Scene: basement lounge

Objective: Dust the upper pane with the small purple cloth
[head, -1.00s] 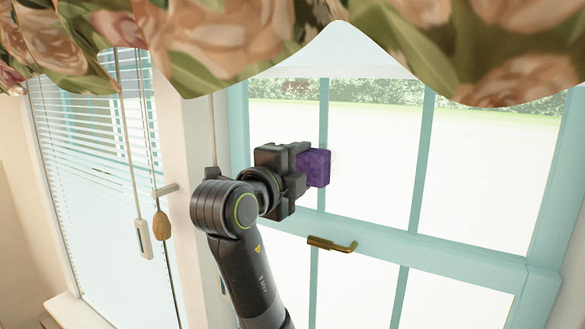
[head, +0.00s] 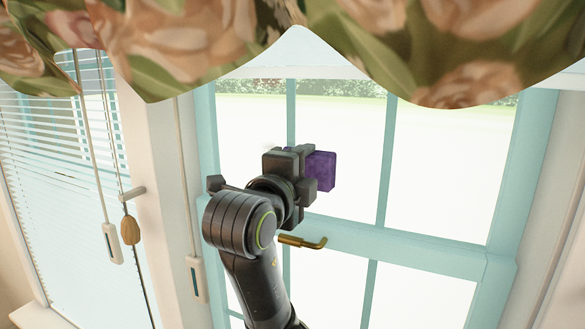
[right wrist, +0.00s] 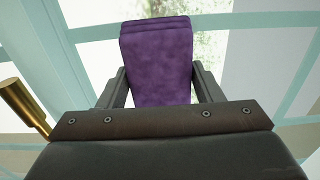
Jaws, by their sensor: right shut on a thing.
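The small purple cloth (head: 321,171) is a folded block held in my right gripper (head: 304,175). In the right wrist view the cloth (right wrist: 157,60) stands out between the two fingers of the gripper (right wrist: 157,90), which are shut on it. The upper pane (head: 345,130) is the bright glass with teal bars above the middle rail. The cloth is in front of its lower left part. I cannot tell whether the cloth touches the glass. My left gripper is not in view.
A brass handle (head: 303,242) sits on the teal middle rail (head: 420,250), just below the gripper. A flowered valance (head: 440,50) hangs across the top. Blind cords with a wooden tassel (head: 128,229) hang at the left, beside a slatted blind (head: 45,170).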

